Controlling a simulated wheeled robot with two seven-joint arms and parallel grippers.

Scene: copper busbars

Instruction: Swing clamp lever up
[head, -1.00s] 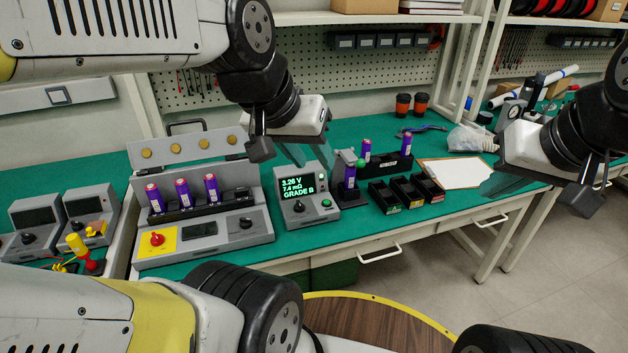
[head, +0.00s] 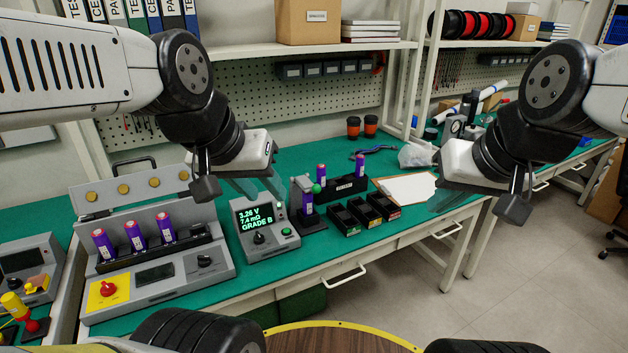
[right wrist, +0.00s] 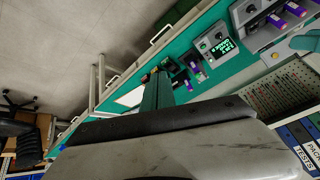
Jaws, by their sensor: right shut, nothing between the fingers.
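A small dark stand (head: 305,210) on the green bench holds a purple cell upright. A green ball knob (head: 316,188), which looks like the end of the clamp lever, sits at the stand's upper right. The lever's arm is too small to make out. My right gripper (head: 452,202) is shut and empty, right of the clipboard near the bench's front edge. Its fingers also show in the right wrist view (right wrist: 157,90).
A meter (head: 266,229) reading "GRADE B" stands left of the stand. A charger-like box (head: 155,275) with several purple cells is further left. Small black bins (head: 362,214) and a clipboard (head: 408,189) lie to the right. A black rack (head: 343,188) with cells is behind.

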